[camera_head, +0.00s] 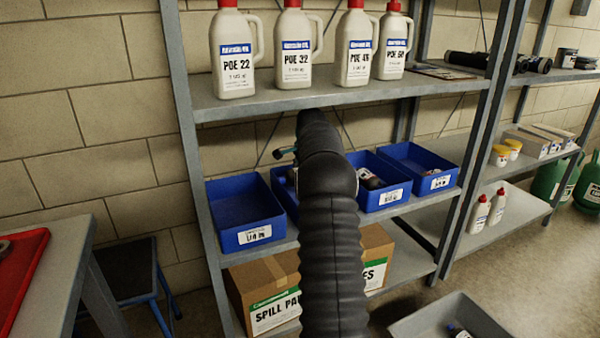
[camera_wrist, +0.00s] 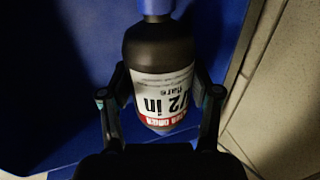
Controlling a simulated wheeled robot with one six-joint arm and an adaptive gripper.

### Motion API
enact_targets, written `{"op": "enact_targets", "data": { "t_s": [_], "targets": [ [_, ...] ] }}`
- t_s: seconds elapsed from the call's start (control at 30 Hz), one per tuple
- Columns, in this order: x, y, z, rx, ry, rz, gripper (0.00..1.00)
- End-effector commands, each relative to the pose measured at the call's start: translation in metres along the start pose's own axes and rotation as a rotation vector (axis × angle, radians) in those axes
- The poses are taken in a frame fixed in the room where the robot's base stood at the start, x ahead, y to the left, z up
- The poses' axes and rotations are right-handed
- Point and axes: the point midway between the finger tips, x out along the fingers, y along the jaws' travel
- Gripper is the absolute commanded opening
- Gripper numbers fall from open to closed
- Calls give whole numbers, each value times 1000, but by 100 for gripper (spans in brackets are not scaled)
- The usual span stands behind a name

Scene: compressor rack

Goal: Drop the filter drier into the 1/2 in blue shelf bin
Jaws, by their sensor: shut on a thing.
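The filter drier (camera_wrist: 160,60) is a dark cylinder with blue ends and a white label reading "1/2 in flare", upside down in the wrist view. My gripper (camera_wrist: 163,82) is shut on it, one finger on each side. Blue bin surfaces (camera_wrist: 50,95) show behind and beside the drier; I cannot tell how deep it is. In the head view, blue bins stand on the middle shelf: a left one (camera_head: 240,205) looking empty, one (camera_head: 284,195) mostly hidden behind my arm, and two on the right (camera_head: 383,198) (camera_head: 440,180) with items inside. Their label sizes are too small to read surely. My arm hides the gripper's jaws there.
Above the bins, an upper shelf (camera_head: 330,93) holds several white oil bottles. Cardboard boxes (camera_head: 265,295) sit on the shelf below. A rack post (camera_head: 190,150) stands left of the bins. A grey tray (camera_head: 450,318) is at the lower right.

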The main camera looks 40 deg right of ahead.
Motion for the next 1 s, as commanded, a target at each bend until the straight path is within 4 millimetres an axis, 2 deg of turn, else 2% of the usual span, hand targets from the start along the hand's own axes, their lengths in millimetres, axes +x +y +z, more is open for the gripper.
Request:
{"op": "enact_targets", "data": {
  "t_s": [0.03, 0.1, 0.23, 0.67, 1.0],
  "targets": [
    [-4, -2, 0, -1, 1, 6, 8],
    [7, 2, -2, 1, 2, 4, 8],
    [13, 5, -3, 3, 2, 4, 8],
    [13, 6, -4, 5, 3, 3, 8],
    [21, 8, -4, 5, 2, 4, 8]
  ]
}}
